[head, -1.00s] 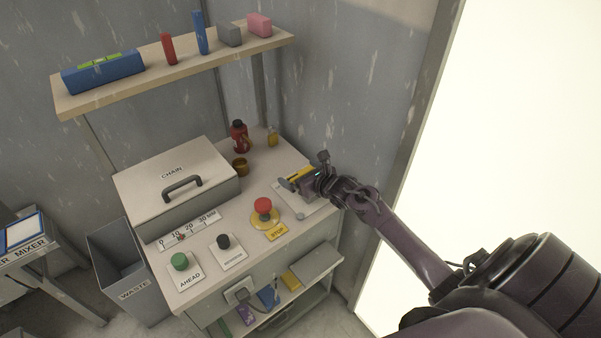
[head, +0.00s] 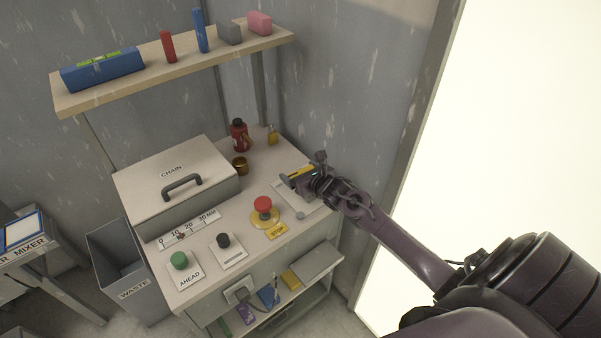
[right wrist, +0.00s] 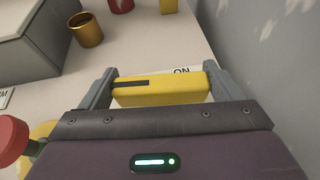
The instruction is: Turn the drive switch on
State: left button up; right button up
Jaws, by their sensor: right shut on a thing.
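The drive switch has a yellow handle (head: 299,173) with a black stripe, at the right end of the bench top. Its pale plate (head: 291,207) shows in front of my gripper. In the right wrist view the yellow handle (right wrist: 165,92) lies crosswise between my fingers, with a partly covered "ON" label (right wrist: 181,71) just beyond it. My right gripper (right wrist: 160,86) is shut on the handle, one finger at each end. In the head view the right gripper (head: 300,181) hides part of the switch. My left gripper is in neither view.
A red stop button (head: 263,204), a black knob (head: 223,240) and a green button (head: 179,260) stand along the bench front. A brass cup (head: 240,165) and red bottle (head: 239,136) stand behind. The wall (head: 345,100) is close on the right.

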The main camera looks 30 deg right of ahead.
jog(key=m+h, duration=0.3)
jog(key=shift+a+g+h, duration=0.1)
jog(key=shift+g+h, duration=0.3)
jog(key=m+g+h+p, duration=0.1)
jog(key=m+g+h, duration=0.2)
jog(key=m+h, duration=0.2)
jog(key=shift+r+m+p, duration=0.1)
jog(key=shift+m+p, duration=0.25)
jog(key=shift+m, duration=0.05)
jog(key=shift+m+g+h, duration=0.9)
jog(key=shift+g, duration=0.2)
jog(key=shift+f+m+g+h+b, duration=0.25)
jog(key=shift+m+g+h+b, duration=0.3)
jog(key=shift+m+g, duration=0.35)
jog(key=m+g+h+b, duration=0.1)
jog(key=m+g+b, duration=0.2)
jog(key=b, duration=0.3)
jog(key=shift+f+m+g, duration=0.1)
jog(key=shift+m+g, duration=0.2)
jog(key=shift+g, duration=0.2)
jog(key=shift+r+m+g+b, duration=0.2)
jog(key=shift+m+g+b, duration=0.2)
jog(key=shift+b, duration=0.8)
jog(key=shift+s, duration=0.1)
jog(key=o, duration=0.8)
